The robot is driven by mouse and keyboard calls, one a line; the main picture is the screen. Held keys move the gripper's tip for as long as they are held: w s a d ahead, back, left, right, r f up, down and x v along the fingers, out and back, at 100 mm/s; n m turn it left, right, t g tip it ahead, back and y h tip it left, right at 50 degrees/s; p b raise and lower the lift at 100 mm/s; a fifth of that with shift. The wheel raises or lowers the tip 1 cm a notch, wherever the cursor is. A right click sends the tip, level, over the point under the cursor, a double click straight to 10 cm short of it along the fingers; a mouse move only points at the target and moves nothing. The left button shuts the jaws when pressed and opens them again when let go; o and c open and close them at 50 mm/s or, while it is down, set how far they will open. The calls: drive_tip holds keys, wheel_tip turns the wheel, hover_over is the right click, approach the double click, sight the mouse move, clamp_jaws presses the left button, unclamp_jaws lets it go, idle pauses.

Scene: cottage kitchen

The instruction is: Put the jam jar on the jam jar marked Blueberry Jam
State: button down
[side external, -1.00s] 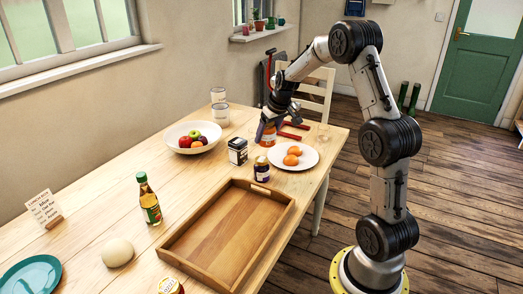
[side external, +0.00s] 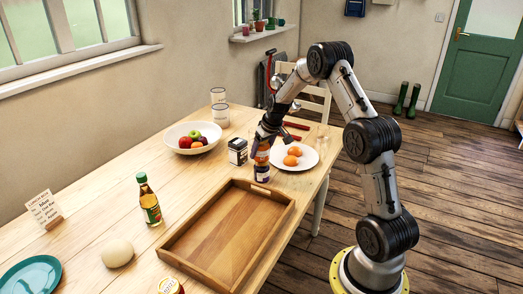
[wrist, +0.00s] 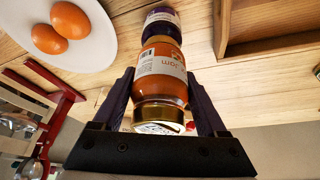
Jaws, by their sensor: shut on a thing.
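My gripper (side external: 265,143) is shut on an orange jam jar (side external: 262,155), which has a pale label and a gold lid. In the wrist view, the orange jar (wrist: 160,85) sits between the two fingers of my gripper (wrist: 160,92). A dark purple jam jar (side external: 262,174) stands on the table directly below the held jar; it also shows beyond it in the wrist view (wrist: 161,27). The held jar hides the purple jar's top, and I cannot tell whether the two touch. The purple jar's label is too small to read.
A white plate with eggs (side external: 308,163) is close on the right. A black-and-white tin (side external: 238,151) stands close on the left, with a fruit bowl (side external: 172,143) behind it. A wooden tray (side external: 190,221) lies in front. A bottle (side external: 149,200) stands further left.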

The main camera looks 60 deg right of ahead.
unclamp_jaws()
drive_tip(key=shift+f, duration=0.15)
